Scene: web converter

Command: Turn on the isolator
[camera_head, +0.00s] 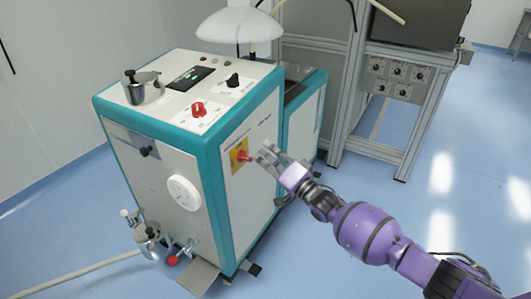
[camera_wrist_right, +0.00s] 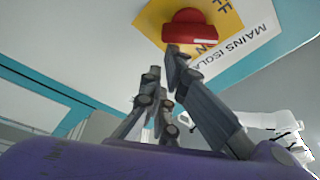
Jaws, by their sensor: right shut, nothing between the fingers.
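The isolator is a red rotary knob (camera_head: 242,157) on a yellow plate (camera_head: 236,150), set in the right side panel of the teal and white machine. In the right wrist view the red knob (camera_wrist_right: 190,28) is at the top, with the yellow plate (camera_wrist_right: 228,17) behind it and "MAINS ISOLA..." lettering beside it. My right gripper (camera_head: 262,153) is shut and empty, with its fingertips right by the knob. In the right wrist view the fingertips (camera_wrist_right: 164,62) are just below the knob, one overlapping its lower edge; I cannot tell whether they touch. My left gripper is not in view.
The machine top (camera_head: 165,75) carries another red knob (camera_head: 198,109), a black knob (camera_head: 233,80) and a metal pot (camera_head: 142,87). A white lamp-like hood (camera_head: 240,24) is above the machine. A metal frame with a control panel (camera_head: 397,77) stands behind. Blue floor is clear at right.

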